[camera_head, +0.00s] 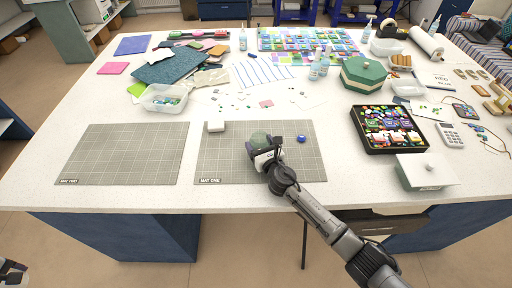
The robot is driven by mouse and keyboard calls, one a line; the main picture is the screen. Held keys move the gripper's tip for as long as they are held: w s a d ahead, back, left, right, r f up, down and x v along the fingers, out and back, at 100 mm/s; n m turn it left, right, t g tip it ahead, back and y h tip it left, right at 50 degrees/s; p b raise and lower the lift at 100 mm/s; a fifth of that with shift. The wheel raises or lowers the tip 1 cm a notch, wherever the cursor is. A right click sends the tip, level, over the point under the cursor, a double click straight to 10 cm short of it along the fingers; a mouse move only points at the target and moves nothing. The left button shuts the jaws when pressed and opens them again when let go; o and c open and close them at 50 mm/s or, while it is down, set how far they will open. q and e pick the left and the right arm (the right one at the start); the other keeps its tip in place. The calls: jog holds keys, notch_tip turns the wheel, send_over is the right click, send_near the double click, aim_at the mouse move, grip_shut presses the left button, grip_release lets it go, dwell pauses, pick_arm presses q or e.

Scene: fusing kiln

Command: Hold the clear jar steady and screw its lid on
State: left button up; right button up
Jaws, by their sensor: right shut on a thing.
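My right gripper (262,153) reaches in from the lower right over the grid mat marked MAT ONE (228,168). It is shut on the clear jar (259,138), whose rounded, greenish see-through part shows just beyond the fingers. The fingers hide the jar's lower part, so I cannot tell whether it touches the mat. A small round blue piece (301,139), perhaps the lid, lies on the mat to the right of the jar, apart from it. Part of my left gripper (12,270) shows at the lower left corner, away from the table; its fingers are too cut off to read.
A small white block (215,127) sits at the mat's upper left. An empty mat marked MAT TWO (120,155) lies to the left. A black tray of colourful pieces (422,144) and a white lidded box (425,173) stand to the right. Bottles (319,66) stand behind.

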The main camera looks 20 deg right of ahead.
aim_at(264, 144)
jog(key=c, duration=0.3)
pick_arm(q)
jog(key=shift+r, duration=0.1)
pick_arm(e)
jog(key=shift+r, duration=0.2)
jog(key=shift+c, duration=0.2)
pick_arm(q)
jog(key=shift+r+p, duration=0.85)
jog(key=shift+p, duration=0.1)
pick_arm(e)
jog(key=shift+r, duration=1.4)
pick_arm(q)
jog(key=shift+r+p, duration=0.65)
jog(key=shift+r, duration=0.05)
pick_arm(e)
jog(key=shift+s+d+r, duration=0.25)
jog(key=shift+r, duration=0.3)
jog(key=shift+s+d+r, duration=0.25)
jog(key=shift+r, duration=0.25)
pick_arm(q)
notch_tip(264, 144, up, 2)
jog(key=shift+r+p, duration=0.2)
jog(key=shift+p, duration=1.05)
jog(key=shift+r, duration=0.1)
pick_arm(e)
jog(key=s+d+r, duration=0.5)
jog(key=s+d, duration=0.2)
jog(key=shift+s+r, duration=0.25)
jog(key=shift+r, duration=0.15)
